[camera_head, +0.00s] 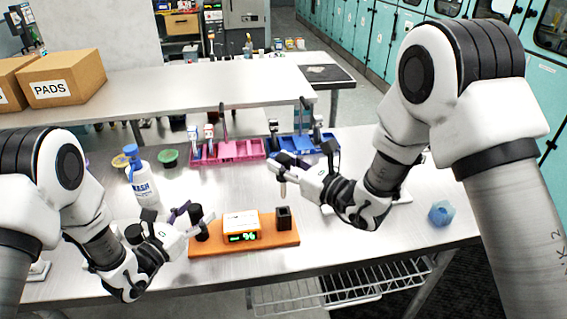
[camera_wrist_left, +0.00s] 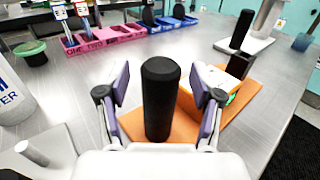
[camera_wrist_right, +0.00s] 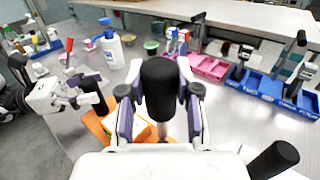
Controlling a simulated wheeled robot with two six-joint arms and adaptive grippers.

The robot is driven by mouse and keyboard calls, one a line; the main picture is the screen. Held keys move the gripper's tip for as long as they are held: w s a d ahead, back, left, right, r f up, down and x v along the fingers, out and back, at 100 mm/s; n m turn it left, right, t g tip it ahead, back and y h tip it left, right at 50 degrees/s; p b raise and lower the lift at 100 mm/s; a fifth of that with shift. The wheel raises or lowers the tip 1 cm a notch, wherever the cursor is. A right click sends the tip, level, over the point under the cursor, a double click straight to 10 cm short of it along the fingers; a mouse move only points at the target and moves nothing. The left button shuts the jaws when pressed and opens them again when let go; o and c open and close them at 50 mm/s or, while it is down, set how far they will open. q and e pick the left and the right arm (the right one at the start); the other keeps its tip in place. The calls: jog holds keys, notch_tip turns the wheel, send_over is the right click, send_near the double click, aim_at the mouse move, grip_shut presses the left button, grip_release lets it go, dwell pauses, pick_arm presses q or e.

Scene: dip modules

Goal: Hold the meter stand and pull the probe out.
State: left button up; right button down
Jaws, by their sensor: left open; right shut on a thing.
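The meter stand has an orange base (camera_head: 270,240) with a white meter (camera_head: 241,226) showing green digits, a black grip post (camera_wrist_left: 161,98) at its left end and a black holder (camera_head: 284,217) at its right. My left gripper (camera_head: 193,224) is open, with its fingers on either side of the post; a gap shows on both sides. My right gripper (camera_head: 290,172) is shut on the probe's black handle (camera_wrist_right: 163,88). The probe's grey shaft (camera_head: 283,188) hangs below the gripper, above and apart from the holder. The orange base also shows in the right wrist view (camera_wrist_right: 97,128).
A wash bottle (camera_head: 143,182) and a green-topped cup (camera_head: 168,158) stand at the back left. Pink (camera_head: 228,151) and blue (camera_head: 300,143) racks hold instruments behind the stand. Another black-handled item (camera_wrist_right: 273,160) stands to the right.

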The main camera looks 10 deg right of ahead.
aim_at(284, 155)
pick_arm(q)
jog(key=shift+r+p, duration=2)
jog(key=shift+r, duration=1.8)
pick_arm(e)
jog(key=shift+r, duration=2.1)
jog(key=shift+f, duration=0.1)
pick_arm(q)
jog(key=shift+v, duration=0.8)
pick_arm(e)
jog(key=shift+f, duration=0.2)
jog(key=shift+f+b, duration=0.55)
jog(key=shift+b, duration=0.3)
pick_arm(q)
jog(key=v, duration=0.7)
jog(key=shift+s+a, duration=0.15)
jog(key=shift+a, duration=0.05)
jog(key=shift+d+f, duration=0.1)
pick_arm(e)
jog(key=shift+d, duration=0.1)
